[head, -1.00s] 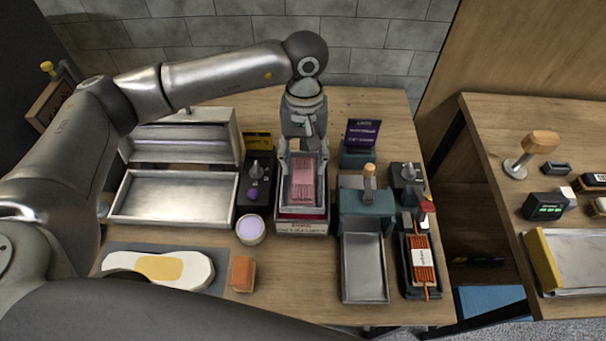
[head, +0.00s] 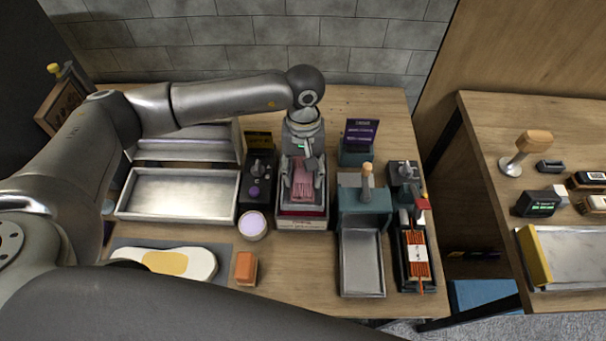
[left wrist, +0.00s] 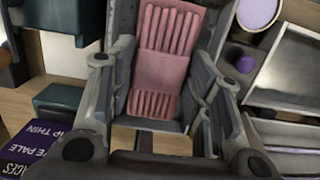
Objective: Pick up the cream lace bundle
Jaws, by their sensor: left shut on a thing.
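No cream bundle shows. A pink lace bundle (head: 302,180) with a paler band around its middle is at the tray on the box at the table's middle. My left gripper (head: 303,190) comes down over it from behind, fingers on its two sides, shut on it. In the left wrist view the pink bundle (left wrist: 165,62) lies between the fingers, with grey tray walls close by. Whether it is clear of the tray cannot be told. My right gripper is not in view.
Left are a metal tray (head: 178,196), a dark dispenser (head: 258,190) and a lilac-topped cup (head: 252,226). Right are a teal unit (head: 364,208) with a metal tray (head: 362,265) and an orange lace bundle (head: 416,262). A purple sign (head: 361,134) stands behind.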

